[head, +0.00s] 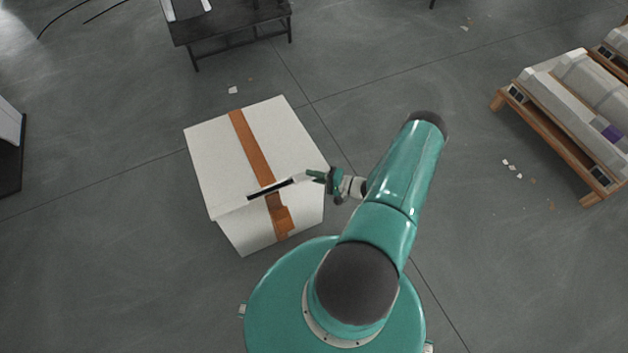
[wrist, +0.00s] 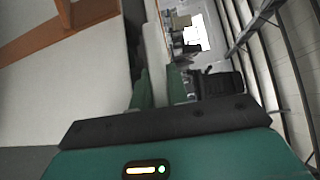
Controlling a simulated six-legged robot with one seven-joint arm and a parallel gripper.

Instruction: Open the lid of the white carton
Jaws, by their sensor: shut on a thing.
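The white carton (head: 215,160) stands on the floor in front of me, with a brown tape strip (head: 252,145) across its top and down its near side. Its lid (head: 290,130) looks close to level; I cannot tell whether it is slightly raised. A dark slot and a pale bar (head: 292,183) lie along the lid's near edge. My gripper (head: 312,176) is at the near right of the lid, shut on this pale bar. In the wrist view, a pale strip (wrist: 155,55) lies between my green fingers (wrist: 158,88), with the carton (wrist: 70,85) at left.
A dark table (head: 230,20) stands behind the carton. Wooden pallets with pale loads (head: 570,100) stand at the right. A dark-edged object (head: 10,150) is at the far left. Floor between carton and pallets is clear except for small scraps (head: 512,168).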

